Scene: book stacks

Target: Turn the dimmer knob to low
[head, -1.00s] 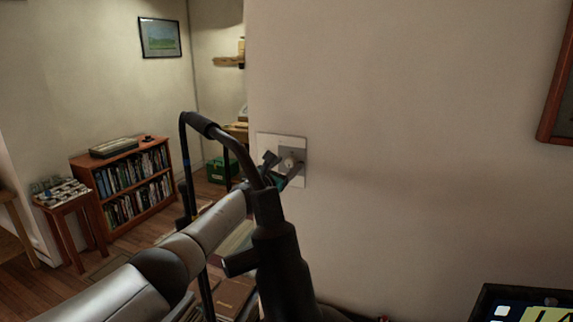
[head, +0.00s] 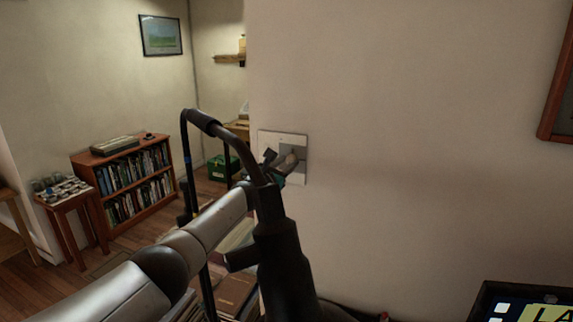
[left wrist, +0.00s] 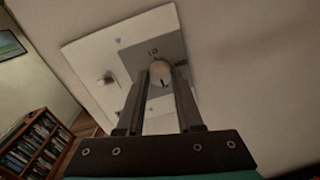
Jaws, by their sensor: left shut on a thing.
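The dimmer knob (left wrist: 160,70) is small, round and pale, on a grey panel (left wrist: 128,58) set in a white wall plate (left wrist: 90,55). "LO" is printed on the panel above the knob, and a dark mark shows on the knob's lower part. My left gripper (left wrist: 161,80) is shut on the knob, one finger on each side. In the head view, the wall plate (head: 270,139) is on the wall, and my left gripper (head: 285,166) partly hides the knob. My right gripper is not in view.
A low bookcase (head: 129,182) and a small wooden table (head: 63,200) stand at the left, with a green box (head: 222,168) further back. Books lie below my left arm. The wall (head: 420,120) right of the plate is bare up to a wood-edged frame (head: 559,90).

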